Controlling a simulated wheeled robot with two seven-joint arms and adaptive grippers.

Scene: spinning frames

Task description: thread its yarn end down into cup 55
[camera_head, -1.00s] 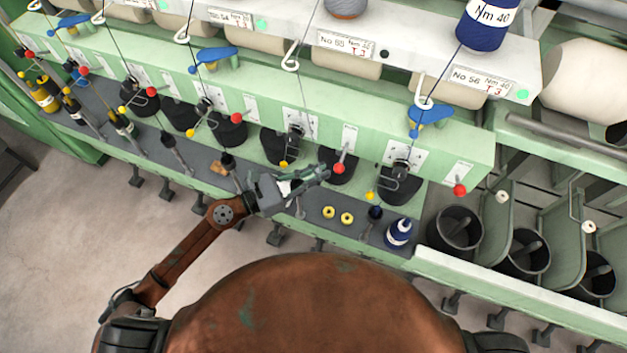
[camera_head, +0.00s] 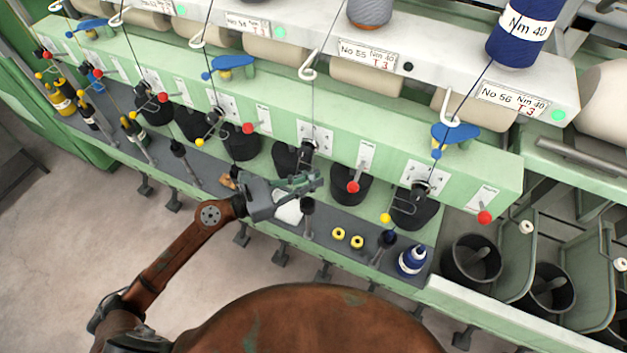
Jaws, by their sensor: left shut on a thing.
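My left gripper (camera_head: 304,183) is shut in front of the dark cup (camera_head: 287,158) at position 55, partly covering its lower area. A thin dark yarn (camera_head: 317,100) comes down through the white hook (camera_head: 308,71) beside the No 55 label (camera_head: 367,53). It runs past the bracket plate toward the gripper's fingers. The gripper is shut on the yarn end, which is too thin to make out between the fingers. A grey bobbin (camera_head: 370,12) stands above the label. My right gripper is not in view.
A cup with a red-knobbed lever (camera_head: 353,187) is just right of the gripper. A white object (camera_head: 289,211) shows below the gripper. Position 56 has a blue lever (camera_head: 455,137).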

